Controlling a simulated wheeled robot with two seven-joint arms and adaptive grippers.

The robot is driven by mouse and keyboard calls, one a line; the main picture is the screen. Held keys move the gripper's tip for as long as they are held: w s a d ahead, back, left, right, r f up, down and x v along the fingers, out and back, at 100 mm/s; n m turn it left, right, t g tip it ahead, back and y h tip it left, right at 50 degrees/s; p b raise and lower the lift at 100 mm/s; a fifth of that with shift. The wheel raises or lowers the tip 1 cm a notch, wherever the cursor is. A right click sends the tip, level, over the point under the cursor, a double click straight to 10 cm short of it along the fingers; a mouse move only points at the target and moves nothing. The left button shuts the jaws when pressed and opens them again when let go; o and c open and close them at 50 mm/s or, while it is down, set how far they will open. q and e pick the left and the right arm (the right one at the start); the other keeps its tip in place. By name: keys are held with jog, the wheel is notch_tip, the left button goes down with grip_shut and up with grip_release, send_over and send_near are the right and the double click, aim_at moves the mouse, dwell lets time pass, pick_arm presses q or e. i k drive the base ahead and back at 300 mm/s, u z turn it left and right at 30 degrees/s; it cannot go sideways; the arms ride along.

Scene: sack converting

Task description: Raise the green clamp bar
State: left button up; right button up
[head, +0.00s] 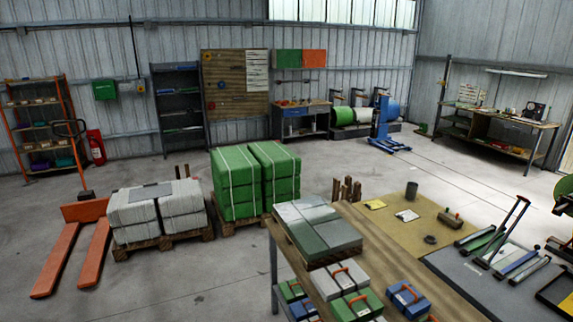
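A green bar (489,247), which looks like the green clamp bar, lies low on a dark grey board at the right side of the workbench. At this size I cannot tell how the bar is joined to the levers. A blue bar (520,263) and a grey bar (529,270) lie beside it to the right. Neither of my grippers is in view.
Green wrapped bales (235,180), white bales on a pallet and an orange pallet truck (72,245) stand left.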

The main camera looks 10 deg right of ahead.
aim_at(476, 246)
jog(key=i, duration=0.95)
jog(key=z, duration=2.95)
jog(key=i, duration=0.4)
jog(key=u, duration=0.8)
